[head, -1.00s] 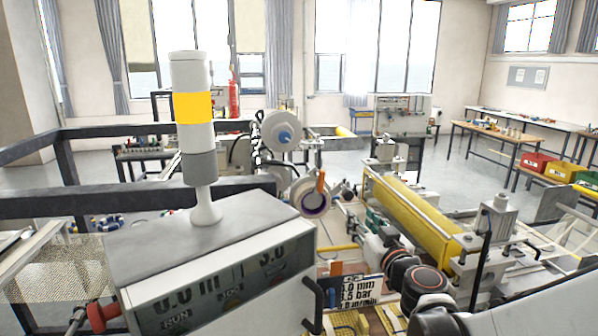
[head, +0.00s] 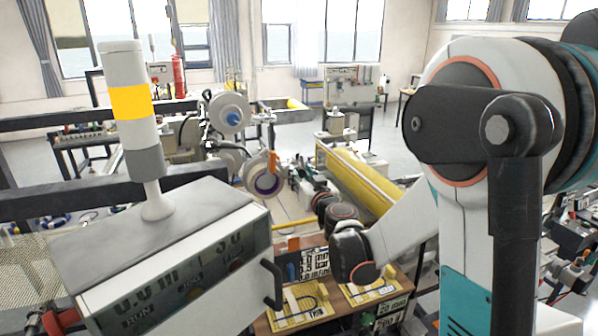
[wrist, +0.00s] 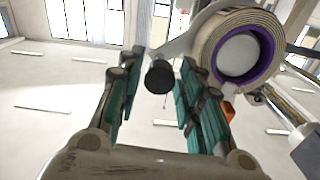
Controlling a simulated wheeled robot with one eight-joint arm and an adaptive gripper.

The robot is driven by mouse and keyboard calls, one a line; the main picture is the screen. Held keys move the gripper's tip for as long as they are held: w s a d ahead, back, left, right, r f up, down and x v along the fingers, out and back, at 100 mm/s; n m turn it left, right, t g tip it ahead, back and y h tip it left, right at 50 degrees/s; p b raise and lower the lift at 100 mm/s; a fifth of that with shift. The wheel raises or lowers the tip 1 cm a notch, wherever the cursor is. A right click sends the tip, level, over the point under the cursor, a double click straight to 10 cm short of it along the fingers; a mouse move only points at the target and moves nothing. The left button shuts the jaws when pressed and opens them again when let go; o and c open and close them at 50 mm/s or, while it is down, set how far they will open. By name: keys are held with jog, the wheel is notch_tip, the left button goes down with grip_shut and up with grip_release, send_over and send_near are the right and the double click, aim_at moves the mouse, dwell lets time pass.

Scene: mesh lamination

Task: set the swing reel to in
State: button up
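The swing reel (head: 266,184) is a pale roll with a purple core, beside an orange piece, near the middle of the head view. In the wrist view the reel (wrist: 214,40) is large at upper right. A grey arm runs left from it to a round black knob (wrist: 159,78). My gripper (wrist: 158,92) is open, with teal-padded fingers to the left and right of the knob in the picture. I see no finger closed on it, and cannot tell how deep it sits between them. In the head view my gripper (head: 301,180) is small, just right of the reel.
A control box (head: 175,255) with a signal tower (head: 128,105) stands at front left. A long yellow roller (head: 360,180) lies right of the reel. Yellow boards (head: 296,308) and a small sign (head: 314,263) are at the front. Another roll (head: 228,112) stands behind.

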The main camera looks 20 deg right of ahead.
jog(key=shift+w, duration=0.95)
grip_shut()
